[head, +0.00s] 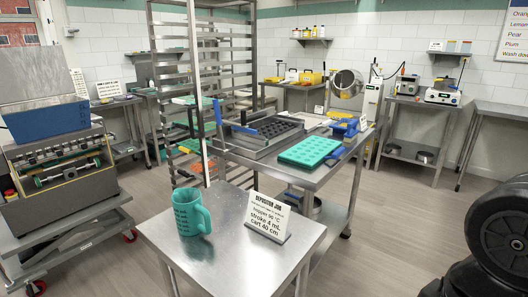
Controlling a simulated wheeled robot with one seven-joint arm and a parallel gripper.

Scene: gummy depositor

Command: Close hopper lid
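The depositor machine (62,205) stands at the left on a wheeled metal cart. Its upper part is a grey metal box with a blue front panel (48,122), which looks like the hopper. A flat grey panel (36,72) stands tilted up at the top of this box and looks like the raised hopper lid. The left edge of the picture cuts off part of the machine, and the hopper's inside is hidden. My gripper is not in view. A dark rounded part of my own arm shows at the lower right, far from the machine.
A small steel table (230,262) in front holds a teal mug (191,212) and a job sign (268,217). Behind it, a workbench (315,177) bears a black mould tray and a green tray (309,151). A rack stands behind. Open floor lies between cart and small table.

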